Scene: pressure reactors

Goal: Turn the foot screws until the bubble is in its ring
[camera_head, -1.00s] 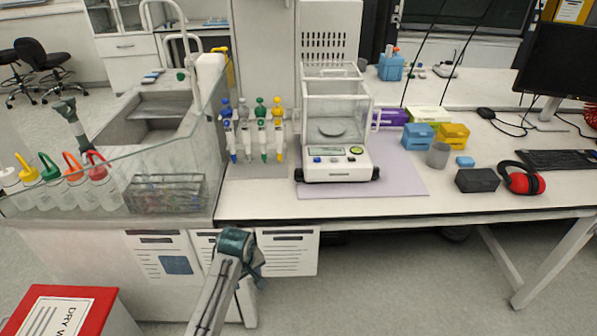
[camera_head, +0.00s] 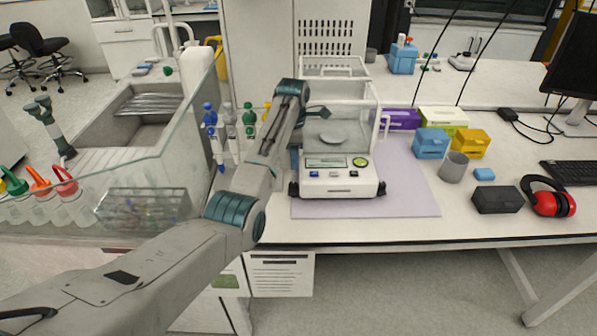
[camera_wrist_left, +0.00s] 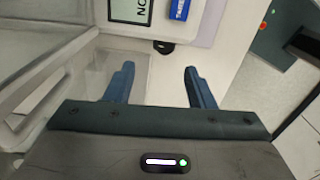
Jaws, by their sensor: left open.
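The white balance (camera_head: 339,189) stands on a pale mat with a glass draft shield above its front panel. A round green-yellow level (camera_head: 360,162) sits at the panel's upper right; the bubble is too small to make out. Dark foot screws show at the front left corner (camera_head: 294,189) and front right corner (camera_head: 381,189). My right gripper is not in view.
Pipettes on a stand (camera_head: 230,130) are left of the balance, partly behind my left arm. A glass screen (camera_head: 180,130) is further left. Blue (camera_head: 430,143) and yellow (camera_head: 470,143) boxes, a grey cup (camera_head: 453,167) and a black box (camera_head: 497,199) are to the right. The mat's front (camera_head: 400,205) is clear.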

